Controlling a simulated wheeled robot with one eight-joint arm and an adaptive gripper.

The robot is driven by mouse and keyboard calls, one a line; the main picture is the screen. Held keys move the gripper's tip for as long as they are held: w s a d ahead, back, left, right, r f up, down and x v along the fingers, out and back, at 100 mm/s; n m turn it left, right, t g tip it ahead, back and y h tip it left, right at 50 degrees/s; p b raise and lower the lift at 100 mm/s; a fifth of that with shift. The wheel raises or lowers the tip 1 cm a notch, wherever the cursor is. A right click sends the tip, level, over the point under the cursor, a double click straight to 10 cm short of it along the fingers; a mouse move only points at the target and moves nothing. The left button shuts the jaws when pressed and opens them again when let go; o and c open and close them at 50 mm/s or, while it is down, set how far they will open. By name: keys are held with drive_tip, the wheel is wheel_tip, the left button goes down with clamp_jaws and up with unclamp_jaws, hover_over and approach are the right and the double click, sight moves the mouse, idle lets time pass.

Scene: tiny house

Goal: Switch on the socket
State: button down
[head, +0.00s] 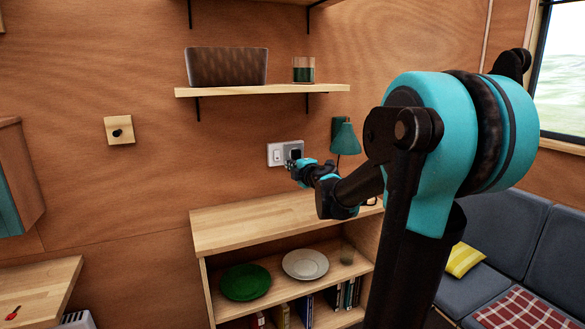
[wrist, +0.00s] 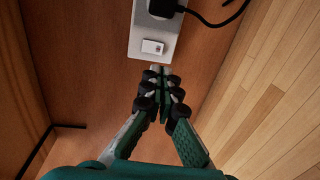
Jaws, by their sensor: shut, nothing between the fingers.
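The socket (head: 271,149) is a pale plate on the wooden wall, just above the low shelf unit. Its white switch (head: 277,156) is on the left half and a black plug (head: 296,153) sits in the right half. The wrist view shows the socket plate (wrist: 141,42), the switch (wrist: 152,47) and the plug (wrist: 164,8) with its cable. My gripper (wrist: 158,72) is shut and empty. Its fingertips are close to the plate's switch end, just below the switch in the wrist picture. I cannot tell whether they touch the plate. In the head view my gripper (head: 291,164) overlaps the plate's lower edge.
A green lamp (head: 345,138) is on the wall right of the socket. The shelf unit's bare top (head: 240,225) lies below. A wall shelf (head: 250,91) with a basket (head: 227,67) and a glass (head: 304,70) is above. A round knob (head: 117,133) is further left.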

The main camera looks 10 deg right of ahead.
sight(277, 160)
drive_tip(key=x, duration=1)
